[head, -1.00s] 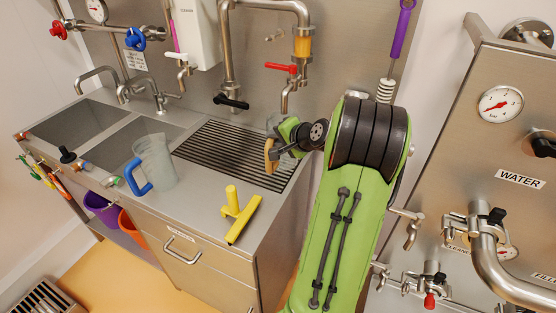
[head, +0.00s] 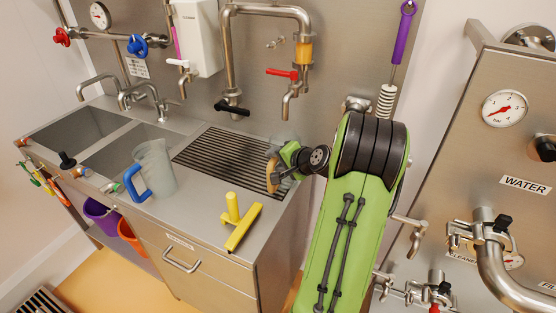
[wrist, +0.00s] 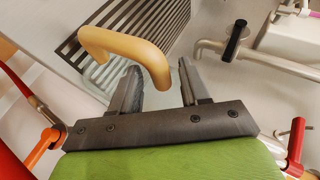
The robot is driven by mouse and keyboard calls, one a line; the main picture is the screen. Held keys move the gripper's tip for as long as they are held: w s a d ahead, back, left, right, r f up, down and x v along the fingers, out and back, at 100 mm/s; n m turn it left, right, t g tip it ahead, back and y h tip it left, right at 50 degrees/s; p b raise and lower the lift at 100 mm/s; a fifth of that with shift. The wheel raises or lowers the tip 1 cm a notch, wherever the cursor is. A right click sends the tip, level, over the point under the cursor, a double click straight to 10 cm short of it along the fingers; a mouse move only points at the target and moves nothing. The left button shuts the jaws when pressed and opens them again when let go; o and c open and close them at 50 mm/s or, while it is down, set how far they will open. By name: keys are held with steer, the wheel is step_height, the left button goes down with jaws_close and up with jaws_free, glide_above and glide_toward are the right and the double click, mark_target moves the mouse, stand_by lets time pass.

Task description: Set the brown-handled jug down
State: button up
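The brown-handled jug is a clear jug with a tan handle (head: 272,175). In the head view it is at the right end of the ribbed drain grate, largely hidden behind my gripper (head: 288,165). Whether its base touches the surface cannot be made out. In the wrist view the curved tan handle (wrist: 128,45) arches over the left finger, and one end comes down between my two fingers (wrist: 158,78). A gap shows between the handle and the right finger, so the gripper looks open around it. The clear body is faint there.
A blue-handled jug (head: 155,168) stands on the counter (head: 190,213) left of a yellow tool (head: 240,225). Pipes and a red-levered tap (head: 283,73) rise behind. A steel panel with a gauge (head: 505,107) stands right.

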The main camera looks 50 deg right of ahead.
steer(key=p+v, duration=0.1)
steer(key=v, duration=1.1)
steer(key=w+a+r+n+g+y, duration=0.15)
steer(key=a+n, duration=0.25)
steer(key=a, duration=0.5)
steer(key=w+a+r+n+g+y, duration=0.1)
steer(key=w+a+n+g, duration=0.2)
steer(key=a, duration=0.7)
steer(key=s+a+n+g, duration=0.1)
steer(key=s+a+n, duration=0.9)
steer(key=s+a, duration=0.3)
steer(key=shift+s+a+r, duration=0.3)
steer(key=shift+s, duration=0.25)
steer(key=shift+g+h, duration=0.25)
